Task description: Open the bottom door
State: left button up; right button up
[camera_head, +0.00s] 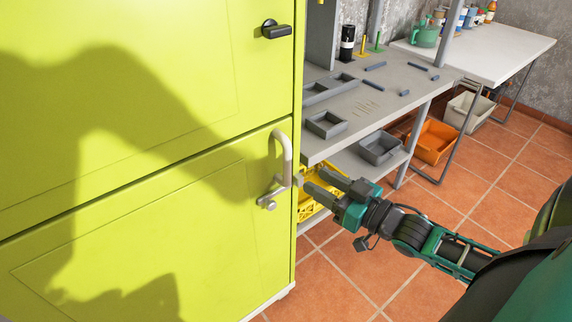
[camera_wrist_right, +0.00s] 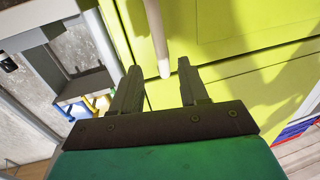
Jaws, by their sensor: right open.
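The bottom door (camera_head: 150,235) is the lower panel of a tall yellow-green cabinet and looks shut. Its curved pale metal handle (camera_head: 287,160) sits near the door's right edge, with a round fitting at its lower end. My right gripper (camera_head: 315,180) is open and empty, just right of the handle, with its fingers pointing at it. In the right wrist view, the handle (camera_wrist_right: 155,35) shows ahead between the open fingertips (camera_wrist_right: 159,67). In the head view a small gap seems to separate the fingertips from the handle. My left gripper is not in view.
An upper door (camera_head: 130,60) with a black handle (camera_head: 276,30) is above. A grey workbench (camera_head: 385,95) with trays stands right of the cabinet. A yellow crate (camera_head: 306,208) sits low behind my gripper, and an orange bin (camera_head: 435,142) farther right. Tiled floor in front is clear.

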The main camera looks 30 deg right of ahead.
aim_at(287, 180)
jog(key=b+x, duration=0.1)
jog(key=x, duration=0.8)
jog(key=shift+w+a, duration=0.15)
jog(key=shift+w, duration=0.2)
grip_shut()
